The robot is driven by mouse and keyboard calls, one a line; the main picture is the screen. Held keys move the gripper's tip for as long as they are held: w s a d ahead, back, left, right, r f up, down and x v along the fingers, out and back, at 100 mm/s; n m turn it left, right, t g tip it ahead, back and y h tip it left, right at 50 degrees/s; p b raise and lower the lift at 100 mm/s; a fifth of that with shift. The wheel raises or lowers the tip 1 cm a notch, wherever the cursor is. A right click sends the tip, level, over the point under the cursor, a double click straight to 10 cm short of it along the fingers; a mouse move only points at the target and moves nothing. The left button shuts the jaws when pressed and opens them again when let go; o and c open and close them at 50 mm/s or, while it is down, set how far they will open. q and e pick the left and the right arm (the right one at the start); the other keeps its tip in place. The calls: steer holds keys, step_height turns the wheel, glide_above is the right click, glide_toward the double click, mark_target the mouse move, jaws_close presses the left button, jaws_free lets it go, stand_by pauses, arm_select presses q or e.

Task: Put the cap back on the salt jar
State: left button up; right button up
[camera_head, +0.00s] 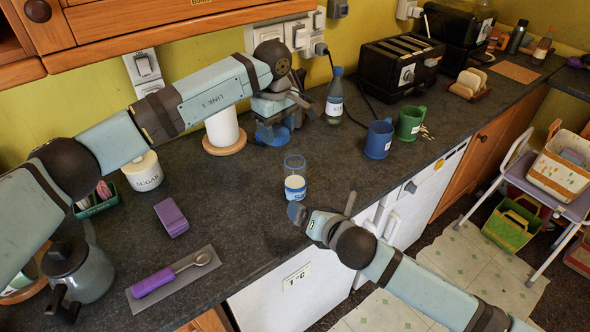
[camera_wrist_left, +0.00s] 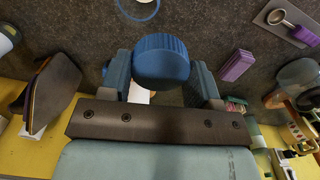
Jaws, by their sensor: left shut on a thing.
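The salt jar (camera_head: 295,184) is clear with a pale lower part and a blue label. It stands upright and open on the dark worktop, near its front edge. Its round rim (camera_wrist_left: 140,8) shows at the top of the left wrist view. My left gripper (camera_head: 276,118) is shut on the blue ribbed cap (camera_wrist_left: 161,62), held between its two fingers. In the head view the cap (camera_head: 272,136) is behind the jar and apart from it. My right gripper (camera_head: 322,213) is in front of the jar at the counter edge; its finger opening is unclear.
A white roll on a wooden base (camera_head: 225,147) is just left. A purple sponge (camera_head: 171,217) and scoop (camera_head: 173,276) lie left of the jar.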

mark_target(300, 172)
arm_select(q)
steer(key=shift+n, duration=0.5)
steer(key=d, duration=0.1)
steer(key=d+p, duration=0.1)
steer(key=d+r, duration=0.1)
steer(key=d, duration=0.1)
steer(key=shift+w, duration=0.35)
arm_select(e)
steer(key=w+d+r+n, duration=0.1)
steer(key=w+r+n, duration=0.2)
steer(key=r+n, duration=0.2)
steer(key=shift+w+n+t+h, duration=0.3)
steer(key=shift+n+t, duration=0.1)
steer(key=x, duration=1.2)
steer(key=shift+f, duration=0.1)
steer(key=shift+c, duration=0.2)
steer(key=c, duration=1.3)
arm_select(q)
steer(key=shift+f, duration=2.55)
